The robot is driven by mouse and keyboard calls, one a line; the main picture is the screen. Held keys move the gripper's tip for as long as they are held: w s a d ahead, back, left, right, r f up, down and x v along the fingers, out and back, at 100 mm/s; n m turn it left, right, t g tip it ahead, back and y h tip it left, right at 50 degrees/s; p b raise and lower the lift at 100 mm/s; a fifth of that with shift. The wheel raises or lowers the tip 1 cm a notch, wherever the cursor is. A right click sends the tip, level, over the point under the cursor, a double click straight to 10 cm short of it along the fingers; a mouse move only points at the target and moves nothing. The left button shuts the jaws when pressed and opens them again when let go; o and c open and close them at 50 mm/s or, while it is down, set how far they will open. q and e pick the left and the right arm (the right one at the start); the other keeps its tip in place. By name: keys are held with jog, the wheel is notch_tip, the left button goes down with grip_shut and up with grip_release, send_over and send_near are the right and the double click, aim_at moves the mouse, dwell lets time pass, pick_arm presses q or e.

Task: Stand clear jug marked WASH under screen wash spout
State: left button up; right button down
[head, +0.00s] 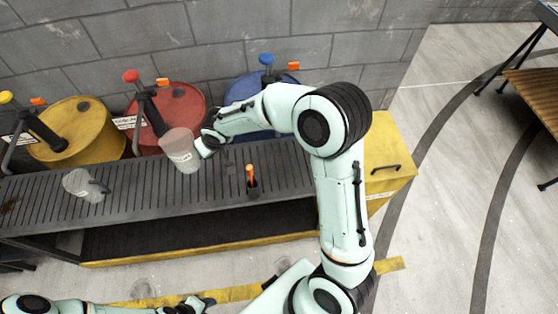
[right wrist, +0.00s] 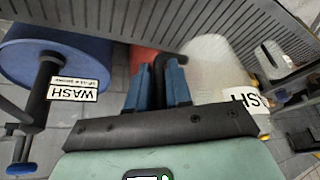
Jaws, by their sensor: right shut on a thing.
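The clear jug marked WASH (head: 180,150) is held upright or nearly so above the slatted bench, in front of the red drum. My right gripper (head: 208,143) is shut on its dark handle; in the right wrist view the blue fingers (right wrist: 158,88) close around the handle, and the jug (right wrist: 212,70) shows part of its label, "SH". The blue drum (head: 245,90) stands to the right, partly behind my right arm; its WASH sign (right wrist: 73,90) and dark spout (right wrist: 42,85) show in the right wrist view. My left gripper (head: 200,303) is low at the bottom edge, its jaws unclear.
Another clear jug (head: 83,186) stands on the slatted bench (head: 135,210) at left. A red drum (head: 185,105) and a yellow drum (head: 85,130) stand behind the bench. An orange-tipped tool (head: 251,178) stands near the bench's middle.

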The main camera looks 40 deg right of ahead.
jog(key=shift+s+a+r, duration=0.1)
jog(key=shift+s+r, duration=0.05)
jog(key=shift+s, duration=0.1)
pick_arm(q)
jog(key=shift+s, duration=0.4)
pick_arm(e)
jog(key=shift+r, duration=0.1)
